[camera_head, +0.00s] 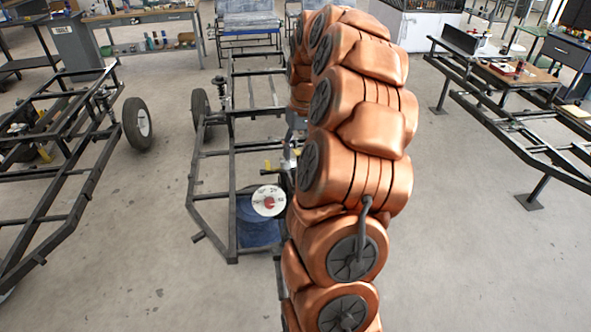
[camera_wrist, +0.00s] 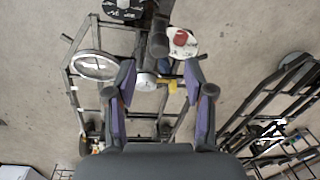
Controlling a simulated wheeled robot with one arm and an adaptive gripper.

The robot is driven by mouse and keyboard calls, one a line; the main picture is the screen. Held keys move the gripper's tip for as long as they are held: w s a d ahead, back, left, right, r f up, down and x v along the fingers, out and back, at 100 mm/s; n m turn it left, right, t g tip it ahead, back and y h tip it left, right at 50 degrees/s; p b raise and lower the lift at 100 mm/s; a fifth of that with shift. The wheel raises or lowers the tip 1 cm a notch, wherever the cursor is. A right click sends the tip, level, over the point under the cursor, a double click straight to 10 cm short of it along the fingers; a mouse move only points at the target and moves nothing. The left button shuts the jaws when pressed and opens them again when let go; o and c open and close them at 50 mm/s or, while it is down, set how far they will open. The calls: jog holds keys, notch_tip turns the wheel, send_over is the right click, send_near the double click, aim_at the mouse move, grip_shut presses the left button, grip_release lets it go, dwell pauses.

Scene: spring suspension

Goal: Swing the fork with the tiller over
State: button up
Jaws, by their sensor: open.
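In the wrist view my gripper (camera_wrist: 160,72) is open, its two purple-lined fingers spread above a dark metal frame (camera_wrist: 72,95). A dark upright bar with a rounded end (camera_wrist: 158,42), possibly the tiller, rises between and just beyond the fingertips; I see no contact. A small silver round part (camera_wrist: 146,82) lies between the fingers. I cannot clearly make out the fork. In the head view the frame (camera_head: 232,165) stands at the centre, partly hidden behind my copper arm, which also hides my gripper.
A white disc with a red hub (camera_head: 269,203) sits on the frame; it also shows in the wrist view (camera_wrist: 182,43). A silver-rimmed wheel (camera_wrist: 94,65) is at left there. Other frames stand left (camera_head: 60,170) and right (camera_head: 510,120). The floor between is clear.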

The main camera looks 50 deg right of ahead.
aim_at(296, 169)
jog(key=shift+w+a+f+p, duration=0.15)
jog(key=shift+f+p, duration=0.55)
jog(key=shift+f, duration=1.2)
jog(key=shift+a+f+p, duration=0.2)
jog(key=shift+f+p, duration=0.5)
jog(key=shift+f, duration=1.2)
jog(key=shift+c, duration=0.4)
grip_shut()
